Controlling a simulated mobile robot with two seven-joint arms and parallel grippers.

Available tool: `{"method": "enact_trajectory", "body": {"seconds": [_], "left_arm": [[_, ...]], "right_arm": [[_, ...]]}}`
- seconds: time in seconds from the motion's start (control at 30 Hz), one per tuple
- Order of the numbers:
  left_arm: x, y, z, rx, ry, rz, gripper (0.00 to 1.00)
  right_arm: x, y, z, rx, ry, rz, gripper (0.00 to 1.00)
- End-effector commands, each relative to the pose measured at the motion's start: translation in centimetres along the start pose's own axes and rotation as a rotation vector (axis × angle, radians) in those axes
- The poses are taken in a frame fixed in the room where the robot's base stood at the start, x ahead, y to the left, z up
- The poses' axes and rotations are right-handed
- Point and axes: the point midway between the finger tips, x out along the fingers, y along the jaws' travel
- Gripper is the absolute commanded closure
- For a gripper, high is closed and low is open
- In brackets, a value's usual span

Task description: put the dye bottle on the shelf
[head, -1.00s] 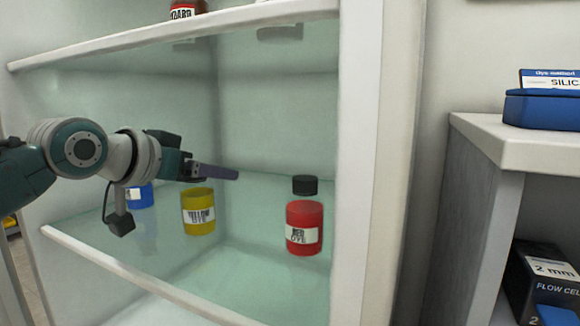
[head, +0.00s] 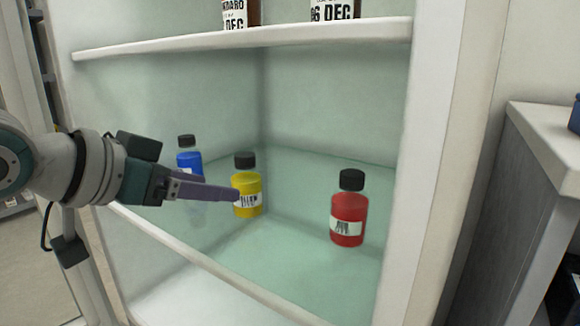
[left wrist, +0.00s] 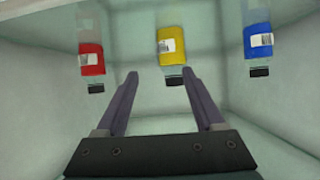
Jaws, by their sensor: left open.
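Three dye bottles with black caps stand upright on the middle shelf (head: 290,255) of the cabinet: blue (head: 190,162), yellow (head: 250,188) and red (head: 348,212). My left gripper (head: 236,194) is open and empty, its fingertips just in front of the yellow bottle's left side in the head view. In the left wrist view the bottles appear upside down. The yellow bottle (left wrist: 173,45) lies beyond the open fingers (left wrist: 160,73), with its cap near the right fingertip. The red bottle (left wrist: 91,59) is to the left and the blue bottle (left wrist: 258,42) to the right. My right gripper is out of view.
An upper shelf (head: 250,38) holds brown bottles with white labels (head: 335,10), cut off by the frame. The cabinet's right post (head: 440,160) rises beside the red bottle. A separate grey cabinet (head: 545,140) stands at right. Shelf space between yellow and red is clear.

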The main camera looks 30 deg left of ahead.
Motion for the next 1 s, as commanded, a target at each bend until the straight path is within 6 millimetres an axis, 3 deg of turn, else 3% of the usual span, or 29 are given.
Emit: {"method": "enact_trajectory", "body": {"seconds": [0.03,0.2,0.3,0.4,0.5,0.77,0.87,1.0], "left_arm": [[-0.3,2.0,3.2,0.004,-0.087,0.015,0.3],[-4.2,8.4,13.1,0.052,-0.42,0.037,0.3],[-8.1,11.6,17.2,0.062,-0.607,0.044,0.3],[-10.9,13.2,19.3,0.062,-0.728,0.041,0.3],[-12.1,13.7,20.0,0.062,-0.777,0.038,0.3],[-12.2,13.7,20.0,0.064,-0.781,0.037,0.3],[-12.5,13.6,19.3,0.064,-0.78,0.037,0.3],[-13.9,13.6,16.6,0.064,-0.78,0.037,0.3]], "right_arm": [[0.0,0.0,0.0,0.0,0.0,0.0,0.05],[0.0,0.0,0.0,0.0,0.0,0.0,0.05],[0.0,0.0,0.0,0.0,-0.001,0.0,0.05],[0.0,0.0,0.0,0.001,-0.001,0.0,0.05],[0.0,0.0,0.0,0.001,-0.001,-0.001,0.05],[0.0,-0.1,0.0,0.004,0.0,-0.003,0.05],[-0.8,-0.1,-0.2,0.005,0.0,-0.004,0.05],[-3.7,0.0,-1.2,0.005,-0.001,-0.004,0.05]]}}
